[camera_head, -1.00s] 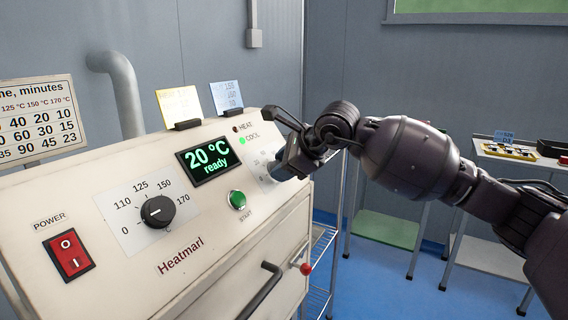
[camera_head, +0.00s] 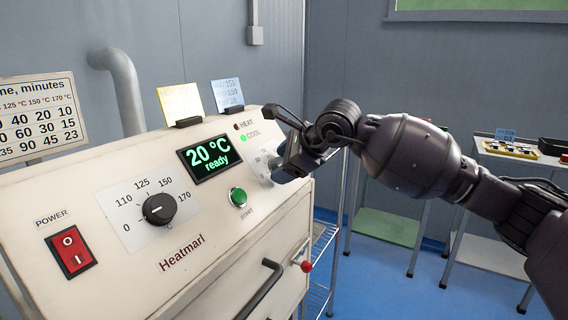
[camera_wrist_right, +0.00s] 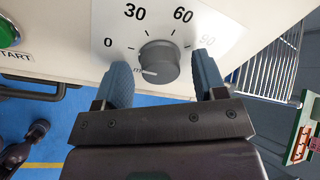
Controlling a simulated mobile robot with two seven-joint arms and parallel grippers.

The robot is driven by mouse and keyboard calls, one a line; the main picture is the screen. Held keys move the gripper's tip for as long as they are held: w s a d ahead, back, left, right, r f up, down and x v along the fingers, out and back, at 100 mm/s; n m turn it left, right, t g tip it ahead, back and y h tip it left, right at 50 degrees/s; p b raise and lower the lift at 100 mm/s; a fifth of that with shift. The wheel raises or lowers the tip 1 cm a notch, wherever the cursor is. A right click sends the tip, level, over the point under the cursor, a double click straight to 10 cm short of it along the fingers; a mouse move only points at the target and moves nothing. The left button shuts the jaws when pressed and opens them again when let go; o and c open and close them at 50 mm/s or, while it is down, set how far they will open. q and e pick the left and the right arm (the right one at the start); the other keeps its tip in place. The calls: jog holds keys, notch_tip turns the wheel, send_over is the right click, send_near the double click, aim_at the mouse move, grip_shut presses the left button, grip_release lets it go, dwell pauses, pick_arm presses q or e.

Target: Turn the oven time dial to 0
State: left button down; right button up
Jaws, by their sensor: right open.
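The time dial (camera_wrist_right: 158,62) is a grey round knob on a white scale marked 0, 30, 60 and 90 in the right wrist view. Its pale pointer mark faces the lower left, below the 0 mark. My right gripper (camera_wrist_right: 163,78) is open, with one blue finger on each side of the dial. I cannot tell whether either finger touches it. In the head view my right gripper (camera_head: 276,168) is at the right end of the oven panel and covers most of the dial and part of its scale.
The oven (camera_head: 215,262) also has a temperature dial (camera_head: 159,209), a red power switch (camera_head: 71,251), a green start button (camera_head: 238,197) and a display (camera_head: 209,158) reading 20 °C ready. A dark door handle (camera_head: 262,290) sticks out below. A wire rack (camera_head: 321,265) stands right of the oven.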

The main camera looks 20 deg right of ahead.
aim_at(281, 161)
jog(key=shift+s+d+r, duration=0.15)
jog(key=shift+s+r, duration=0.05)
jog(key=shift+r, duration=0.05)
jog(key=p+v, duration=0.1)
jog(key=v, duration=0.3)
jog(key=shift+r, duration=0.25)
pick_arm(q)
jog(key=shift+s+a+r+n+p, duration=0.3)
jog(key=shift+s+n+p, duration=0.15)
jog(key=shift+p, duration=0.4)
pick_arm(e)
jog(key=v, duration=0.5)
jog(key=shift+s+d, duration=0.25)
jog(key=shift+s, duration=0.2)
pick_arm(q)
jog(key=shift+d, duration=0.1)
pick_arm(e)
jog(key=shift+s, duration=0.1)
